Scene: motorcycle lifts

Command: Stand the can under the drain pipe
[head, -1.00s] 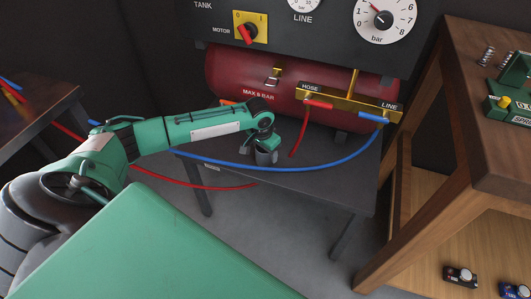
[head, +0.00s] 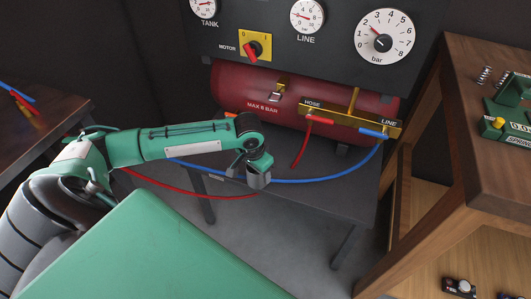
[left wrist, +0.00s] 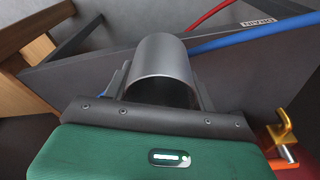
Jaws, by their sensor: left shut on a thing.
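The can is a plain grey cylinder (head: 257,181), held in my left gripper (head: 254,170) near the front edge of the grey table. In the left wrist view the can (left wrist: 163,58) lies between the gripper's two fingers, its round rim facing the camera. A brass fitting (left wrist: 283,128) with an orange part, apparently the drain, shows at the lower right there, apart from the can. In the head view only a bit of orange (head: 230,115) shows below the red tank, behind my arm. My right gripper is out of view.
The red tank (head: 300,103) stands on the grey table (head: 325,190), whose edge bears a label reading DRAIN (left wrist: 258,22). A blue hose (head: 320,177) and a red hose (head: 175,190) hang across its front. A wooden bench (head: 465,170) stands at the right.

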